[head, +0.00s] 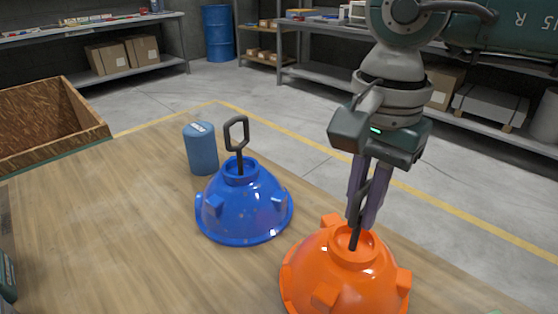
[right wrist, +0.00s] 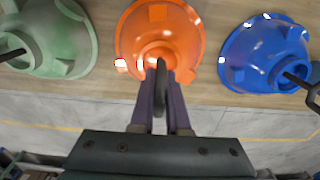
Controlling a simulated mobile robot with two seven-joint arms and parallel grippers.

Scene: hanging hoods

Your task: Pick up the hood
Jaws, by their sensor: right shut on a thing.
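An orange hood (head: 340,275), dome-shaped with a dark loop handle (head: 354,238) on top, is at the table's front right in the head view. Its lower edge is cut off there. My right gripper (head: 361,222) points down from above, its purple fingers shut on the handle. In the right wrist view the orange hood (right wrist: 160,35) lies straight ahead of the fingers (right wrist: 160,85). I cannot tell whether its rim touches the table. Only a dark teal part of what looks like my left gripper shows at the left edge; its fingers are hidden.
A blue hood (head: 243,205) with an upright loop handle stands close behind the orange one. A green hood (right wrist: 50,40) is on its other side. A blue can (head: 201,150) and a brown open box (head: 75,125) are farther back. The wooden table (head: 110,220) is clear at left.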

